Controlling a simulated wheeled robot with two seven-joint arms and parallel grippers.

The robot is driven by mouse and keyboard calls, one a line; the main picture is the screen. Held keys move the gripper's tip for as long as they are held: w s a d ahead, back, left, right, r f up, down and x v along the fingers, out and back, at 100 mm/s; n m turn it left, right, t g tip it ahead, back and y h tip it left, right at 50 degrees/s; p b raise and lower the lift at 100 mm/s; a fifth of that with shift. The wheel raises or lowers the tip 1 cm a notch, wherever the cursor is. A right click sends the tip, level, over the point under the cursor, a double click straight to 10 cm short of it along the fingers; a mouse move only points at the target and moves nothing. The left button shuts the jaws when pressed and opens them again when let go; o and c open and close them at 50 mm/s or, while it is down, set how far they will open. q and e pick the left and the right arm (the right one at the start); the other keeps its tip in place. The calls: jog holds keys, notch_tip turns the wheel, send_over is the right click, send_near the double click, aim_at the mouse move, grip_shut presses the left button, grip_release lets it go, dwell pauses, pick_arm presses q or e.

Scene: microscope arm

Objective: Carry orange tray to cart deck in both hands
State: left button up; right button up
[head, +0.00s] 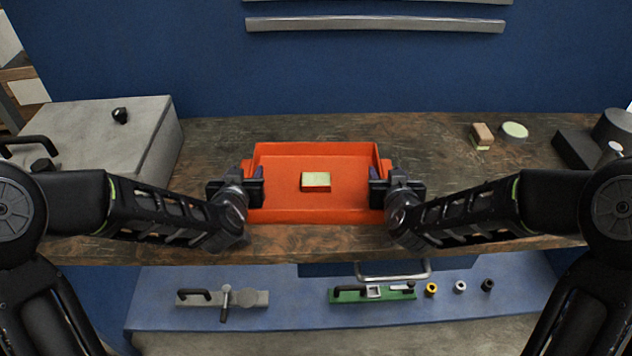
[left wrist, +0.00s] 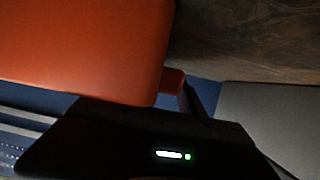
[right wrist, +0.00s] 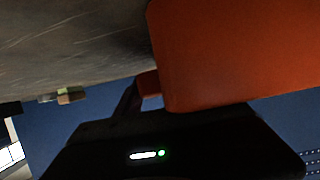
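The orange tray (head: 285,208) sits over the front part of the dark wooden bench and looks level; I cannot tell if it touches the wood. A small block with a pale top (head: 316,181) lies inside it. My left gripper (head: 257,187) is at the tray's left end and my right gripper (head: 378,187) at its right end. Each appears shut on an orange tab there, seen in the left wrist view (left wrist: 172,81) and right wrist view (right wrist: 149,83). The fingers are partly hidden. No surface is clearly identifiable as the cart deck.
A grey box (head: 100,140) stands on the bench at left. A small block (head: 482,136), a round pale-topped piece (head: 514,130) and dark equipment (head: 580,150) are at right. Below the front edge, a blue surface (head: 290,310) holds a green fixture (head: 345,296) and other parts.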

pick_arm(q)
grip_shut()
pick_arm(e)
grip_shut()
pick_arm(q)
jog(key=shift+r, duration=0.1)
pick_arm(e)
jog(key=shift+r, duration=0.1)
